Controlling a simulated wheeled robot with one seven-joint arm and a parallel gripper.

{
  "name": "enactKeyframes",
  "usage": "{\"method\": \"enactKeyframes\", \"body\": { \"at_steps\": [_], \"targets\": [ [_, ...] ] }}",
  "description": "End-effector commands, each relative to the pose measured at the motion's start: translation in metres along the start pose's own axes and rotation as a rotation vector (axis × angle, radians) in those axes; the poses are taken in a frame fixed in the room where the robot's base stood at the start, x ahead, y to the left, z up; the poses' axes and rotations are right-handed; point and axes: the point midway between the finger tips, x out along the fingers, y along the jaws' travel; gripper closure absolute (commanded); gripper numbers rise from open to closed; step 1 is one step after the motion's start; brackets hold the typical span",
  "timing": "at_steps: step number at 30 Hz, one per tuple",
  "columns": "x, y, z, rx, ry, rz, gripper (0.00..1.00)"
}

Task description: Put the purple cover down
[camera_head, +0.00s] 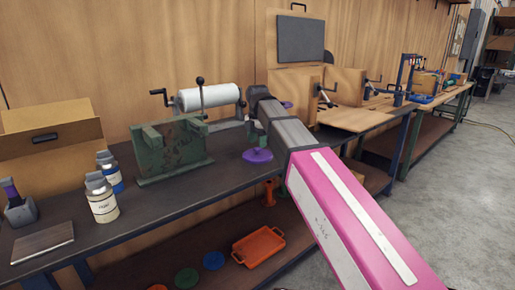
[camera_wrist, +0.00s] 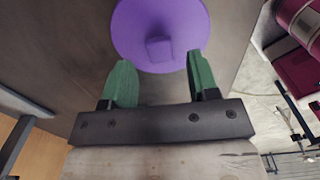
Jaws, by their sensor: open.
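The purple cover (camera_head: 257,155) is a round disc with a small knob. It appears to lie flat on the dark workbench (camera_head: 215,175), close to the front edge. In the wrist view the cover (camera_wrist: 150,22) shows knob up, just beyond my fingertips. My gripper (camera_wrist: 159,58) has its two green fingers spread apart, with nothing held between them. The knob sits ahead of the gap between the fingers. In the head view my gripper (camera_head: 256,132) is just above the cover, partly hidden by my arm.
A green metal fixture (camera_head: 172,150) stands left of the cover, with a white roll (camera_head: 208,97) behind it. Bottles (camera_head: 101,200) stand further left. An orange tray (camera_head: 258,246) lies on the lower shelf. Another purple piece (camera_head: 287,104) shows behind my arm.

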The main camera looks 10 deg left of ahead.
Motion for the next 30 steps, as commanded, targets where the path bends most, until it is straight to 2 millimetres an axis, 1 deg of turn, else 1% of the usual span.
{"method": "enactKeyframes", "body": {
  "at_steps": [1,9,15,20,30],
  "targets": [
    [-0.011,0.001,0.0,0.0,-0.001,0.001,0.46],
    [-0.058,0.001,0.0,0.0,0.0,0.001,0.46],
    [-0.078,0.001,0.0,0.0,0.0,0.0,0.46],
    [-0.084,0.0,0.0,0.0,0.0,-0.001,0.46],
    [-0.084,0.0,0.0,0.0,0.0,-0.001,0.46]
  ]
}}
